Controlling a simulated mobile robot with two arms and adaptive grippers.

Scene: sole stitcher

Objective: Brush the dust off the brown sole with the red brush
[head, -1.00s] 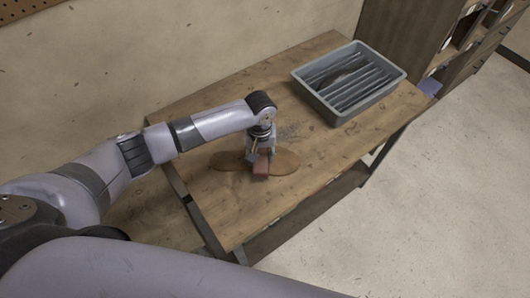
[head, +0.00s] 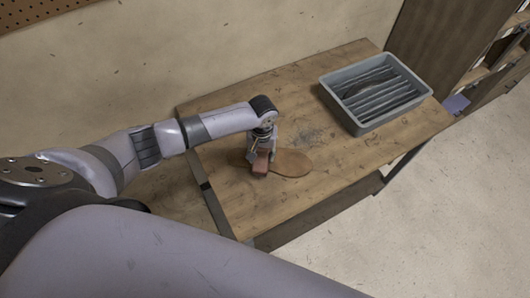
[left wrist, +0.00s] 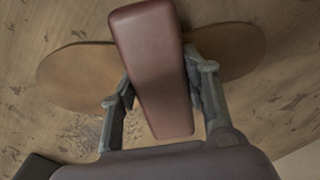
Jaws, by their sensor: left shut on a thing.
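The brown sole (head: 292,163) lies flat on the wooden table (head: 330,195). My left gripper (head: 262,152) is over the sole's left part and shut on the red brush (head: 260,168). In the left wrist view the red-brown block of the brush (left wrist: 152,65) sits between the two fingers and crosses over the middle of the sole, whose ends (left wrist: 80,75) show on both sides. Whether the brush touches the sole cannot be told. A grey speckled patch (head: 312,136) lies on the table just beyond the sole. My right gripper is not in view.
A grey slotted tray (head: 425,92) with dark pieces stands at the table's back right. A shelf unit (head: 440,50) stands behind the table's right end. The table's front right part is clear.

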